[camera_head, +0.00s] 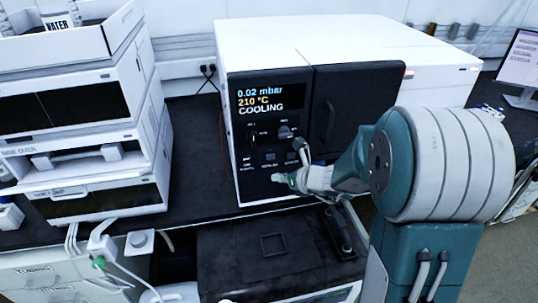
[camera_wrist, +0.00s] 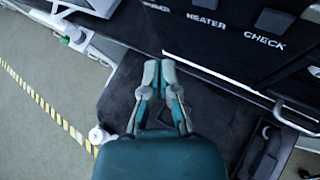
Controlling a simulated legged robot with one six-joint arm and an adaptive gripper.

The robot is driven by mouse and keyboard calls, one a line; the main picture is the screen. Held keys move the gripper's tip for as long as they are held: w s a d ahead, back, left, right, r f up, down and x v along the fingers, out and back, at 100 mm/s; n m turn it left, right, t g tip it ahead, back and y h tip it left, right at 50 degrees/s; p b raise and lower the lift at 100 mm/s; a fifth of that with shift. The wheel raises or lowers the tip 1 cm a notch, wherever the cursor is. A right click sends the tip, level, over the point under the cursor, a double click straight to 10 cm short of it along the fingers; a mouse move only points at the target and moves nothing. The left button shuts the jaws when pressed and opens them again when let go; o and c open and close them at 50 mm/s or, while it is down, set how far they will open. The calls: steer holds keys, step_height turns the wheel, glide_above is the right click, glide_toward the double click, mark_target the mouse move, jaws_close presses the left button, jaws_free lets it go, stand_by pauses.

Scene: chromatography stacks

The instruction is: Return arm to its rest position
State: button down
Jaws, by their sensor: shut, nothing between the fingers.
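My arm, teal and grey, reaches in from the right in the head view. My gripper (camera_head: 278,180) is in front of the lower part of the oven's black control panel (camera_head: 272,120). In the wrist view my gripper (camera_wrist: 159,72) has its two fingers together, with nothing between them. Its tips point toward the dark panel edge marked HEATER and CHECK. I cannot tell whether the tips touch the panel.
The white oven (camera_head: 345,42) reads 0.02 mbar, 210 °C, COOLING; its dark door (camera_head: 352,95) is closed. White stacked modules (camera_head: 85,125) stand at left. A monitor (camera_head: 522,58) is at far right. Yellow-black floor tape (camera_wrist: 40,100) runs at left in the wrist view.

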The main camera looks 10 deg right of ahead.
steer(key=shift+a, duration=0.1)
steer(key=s+a+r+n+g, duration=0.2)
steer(key=s+a+r+n, duration=0.15)
steer(key=s+n, duration=0.4)
steer(key=s+a+r+n+g, duration=0.2)
steer(key=s+a+r+n, duration=0.15)
steer(key=s+n, duration=0.35)
steer(key=s+d+r+n+h, duration=0.2)
steer(key=s+d+n+h, duration=0.1)
steer(key=s+n, duration=0.3)
steer(key=s+d+r+n+h, duration=0.2)
steer(key=s+d+n+h, duration=0.2)
steer(key=n, duration=0.6)
steer(key=shift+s+r+n+h, duration=0.3)
steer(key=shift+s+r+n, duration=0.05)
steer(key=shift+s, duration=0.8)
steer(key=shift+a, duration=0.1)
